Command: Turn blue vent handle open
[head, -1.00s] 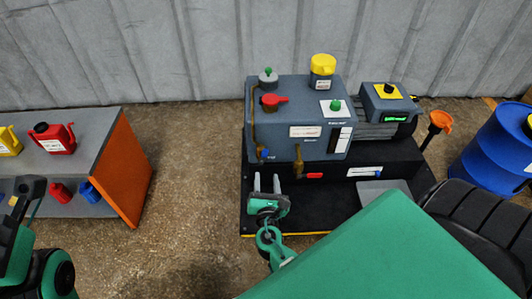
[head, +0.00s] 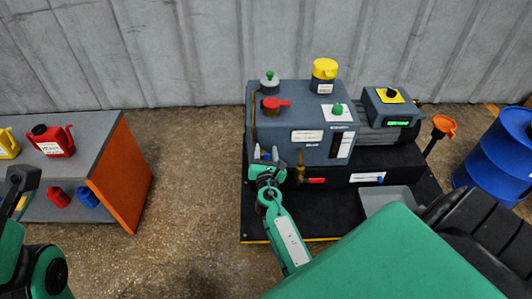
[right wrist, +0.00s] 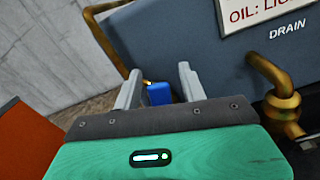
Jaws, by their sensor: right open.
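My right gripper (right wrist: 160,80) is open, with nothing held. In the head view the right gripper (head: 266,152) is in front of the unit's lower left corner and mostly covers the blue handle. I cannot tell whether the fingers touch it. Part of my left arm shows at the lower left; its jaws cannot be made out clearly.
A brass drain tap (right wrist: 277,95) sticks out right of the right gripper. A bench with an orange end (head: 121,172) and several cans stands left, with bare floor between.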

